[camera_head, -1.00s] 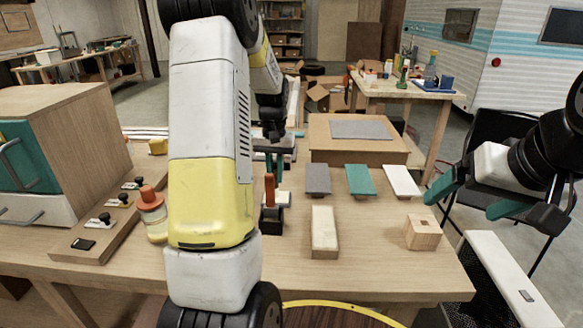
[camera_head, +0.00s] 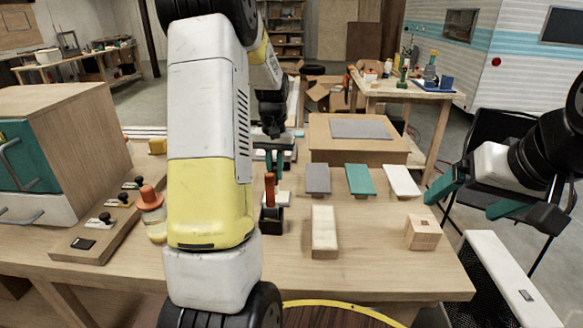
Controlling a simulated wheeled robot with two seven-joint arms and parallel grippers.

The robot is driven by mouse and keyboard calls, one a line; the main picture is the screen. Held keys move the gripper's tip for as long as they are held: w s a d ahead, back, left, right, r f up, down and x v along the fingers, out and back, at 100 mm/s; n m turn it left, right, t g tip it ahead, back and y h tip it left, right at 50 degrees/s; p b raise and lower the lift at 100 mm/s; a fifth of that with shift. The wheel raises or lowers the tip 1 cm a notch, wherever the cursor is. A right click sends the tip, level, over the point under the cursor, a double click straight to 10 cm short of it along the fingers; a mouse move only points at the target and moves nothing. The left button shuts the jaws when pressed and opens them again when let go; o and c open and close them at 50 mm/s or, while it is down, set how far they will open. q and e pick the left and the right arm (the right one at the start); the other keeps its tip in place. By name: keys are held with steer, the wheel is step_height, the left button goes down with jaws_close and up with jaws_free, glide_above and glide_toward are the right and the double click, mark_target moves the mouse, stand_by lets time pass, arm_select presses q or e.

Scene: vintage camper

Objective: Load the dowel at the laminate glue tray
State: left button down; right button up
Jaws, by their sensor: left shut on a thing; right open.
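I cannot pick out a dowel for certain. Grey (camera_head: 317,179), teal (camera_head: 360,180) and white (camera_head: 403,181) laminate pieces lie in a row to the right of this gripper. A wooden block with a hole in its top (camera_head: 422,232) stands at the right. My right gripper (camera_head: 468,197) is open and empty beyond the bench's right edge.
A long wooden block (camera_head: 324,231) lies in the middle of the bench (camera_head: 375,262). An orange-capped glue bottle (camera_head: 153,217) and a board with black knobs (camera_head: 97,232) are at the left, beside a cabinet (camera_head: 75,140). A low wooden box (camera_head: 352,151) stands behind the laminate pieces.

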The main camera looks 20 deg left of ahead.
arm_select(q)
steer(key=shift+r, duration=3)
